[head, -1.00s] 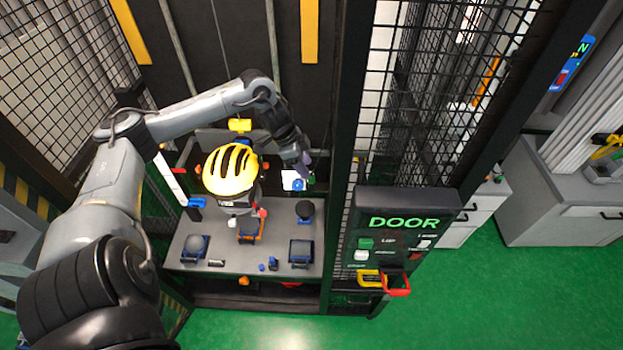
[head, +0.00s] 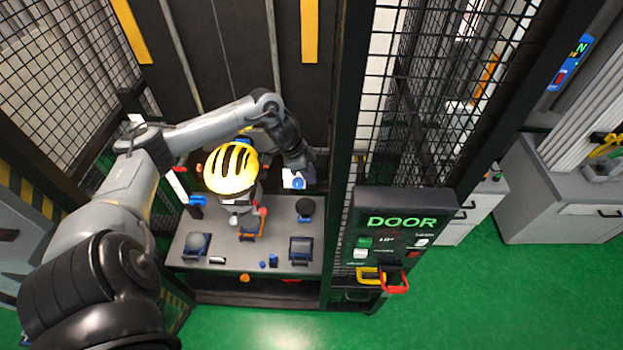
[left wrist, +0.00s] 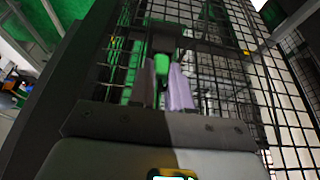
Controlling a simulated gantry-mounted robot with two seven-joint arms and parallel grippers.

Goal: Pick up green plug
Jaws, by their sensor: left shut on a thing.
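My left gripper (head: 308,178) is inside the mesh cage, at the right end of the grey workbench, beside a dark upright post. The left wrist view shows its two pale purple fingers shut on the green plug (left wrist: 161,64), which sits between the fingertips. A dark part lies just beyond the fingertips. In the head view the plug is hidden by the gripper and arm. My right gripper is not in view.
A door control panel (head: 404,222) is mounted right of the post. Wire mesh (head: 410,120) closes off that side.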

